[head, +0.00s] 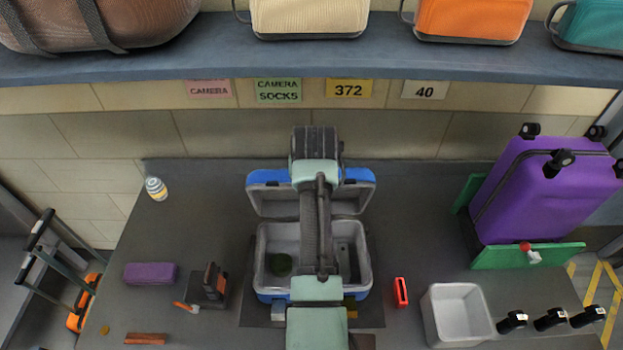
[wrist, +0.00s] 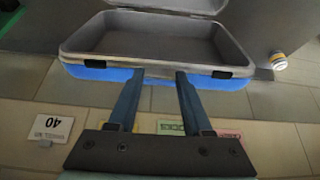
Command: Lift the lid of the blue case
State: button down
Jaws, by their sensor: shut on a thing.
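The blue case (head: 263,283) stands on the dark counter, its lid (head: 262,205) raised at the back and showing its grey inside. The lid (wrist: 100,71) also shows in the wrist view, with its blue front edge and two black latches. In that view my gripper (wrist: 159,75) has both fingers at the middle of this edge, shut on the lid's rim. In the head view my arm crosses over the case and hides the fingertips and the middle of lid and base.
A grey bin (head: 432,320) and a red item (head: 400,292) are right of the case. A purple suitcase (head: 540,195) stands farther right. A dark block (head: 208,290), a purple box (head: 150,273) and a can (head: 156,189) are left. A shelf (head: 200,60) with bags runs above the back.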

jog(key=shift+w+r, duration=0.25)
jog(key=shift+w, duration=0.1)
jog(key=c, duration=0.6)
grip_release()
jog(key=shift+o, duration=1.4)
jog(key=shift+s, duration=0.1)
jog(key=shift+f, duration=0.1)
jog(key=b+v, duration=0.3)
jog(key=v, duration=1)
